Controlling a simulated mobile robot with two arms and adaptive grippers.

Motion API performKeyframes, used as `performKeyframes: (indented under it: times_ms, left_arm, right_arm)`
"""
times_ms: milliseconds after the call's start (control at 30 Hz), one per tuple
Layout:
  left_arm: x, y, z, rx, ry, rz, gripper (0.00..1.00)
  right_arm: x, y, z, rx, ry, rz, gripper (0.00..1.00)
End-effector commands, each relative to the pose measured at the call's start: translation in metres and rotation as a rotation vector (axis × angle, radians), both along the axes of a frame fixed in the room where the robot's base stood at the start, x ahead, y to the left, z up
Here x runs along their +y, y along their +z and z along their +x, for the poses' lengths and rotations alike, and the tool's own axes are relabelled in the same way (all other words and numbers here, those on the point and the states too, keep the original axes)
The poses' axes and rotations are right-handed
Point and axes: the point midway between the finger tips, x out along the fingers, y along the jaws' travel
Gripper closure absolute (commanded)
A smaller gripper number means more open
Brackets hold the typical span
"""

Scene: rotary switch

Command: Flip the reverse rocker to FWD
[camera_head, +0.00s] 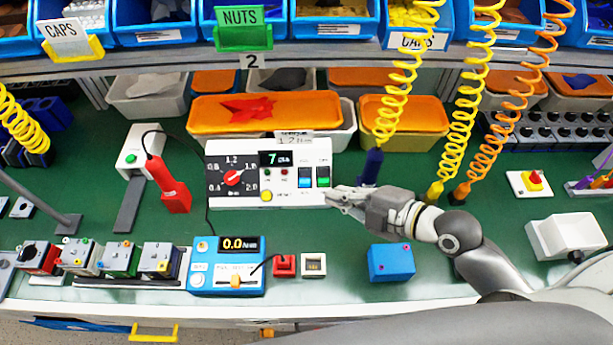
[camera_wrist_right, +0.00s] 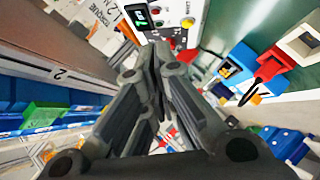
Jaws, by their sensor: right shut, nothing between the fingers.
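The white control box (camera_head: 285,190) stands on the green bench with a red-centred dial (camera_head: 233,178) and a small display reading 7 (camera_head: 275,158). On its right side are two rockers, one blue (camera_head: 305,178) and one green (camera_head: 323,177); their labels are too small to read, so I cannot tell which is the reverse rocker. My right gripper (camera_head: 335,196) is shut and empty at the box's lower right corner, just below the green rocker; contact is unclear. In the wrist view the shut fingers (camera_wrist_right: 154,58) point toward the box (camera_wrist_right: 172,12), and they hide the rockers. My left gripper is not in view.
A blue meter reading 0.0 (camera_head: 228,265) stands in front of the box. A red holder (camera_head: 284,265) and a blue block (camera_head: 391,262) lie nearby. Coiled yellow (camera_head: 402,80) and orange hoses hang behind my right arm. Orange-lidded bins (camera_head: 265,112) stand behind the box.

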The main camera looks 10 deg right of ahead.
Motion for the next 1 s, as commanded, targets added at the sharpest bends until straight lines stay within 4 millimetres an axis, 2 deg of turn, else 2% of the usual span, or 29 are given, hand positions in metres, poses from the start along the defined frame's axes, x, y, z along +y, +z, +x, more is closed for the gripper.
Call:
performKeyframes:
  times_ms: [167,567,800,1000]
  left_arm:
    - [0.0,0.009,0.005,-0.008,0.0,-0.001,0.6]
    - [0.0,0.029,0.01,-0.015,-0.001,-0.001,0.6]
    - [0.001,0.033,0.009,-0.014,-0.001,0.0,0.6]
    - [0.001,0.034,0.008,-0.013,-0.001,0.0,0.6]
  right_arm:
    - [0.014,-0.006,0.016,0.0,-0.002,0.006,1.0]
    - [0.058,-0.038,0.068,0.002,-0.001,0.005,1.0]
    - [0.052,-0.057,0.09,0.003,0.0,0.001,1.0]
    - [0.05,-0.064,0.097,0.003,-0.001,0.0,1.0]
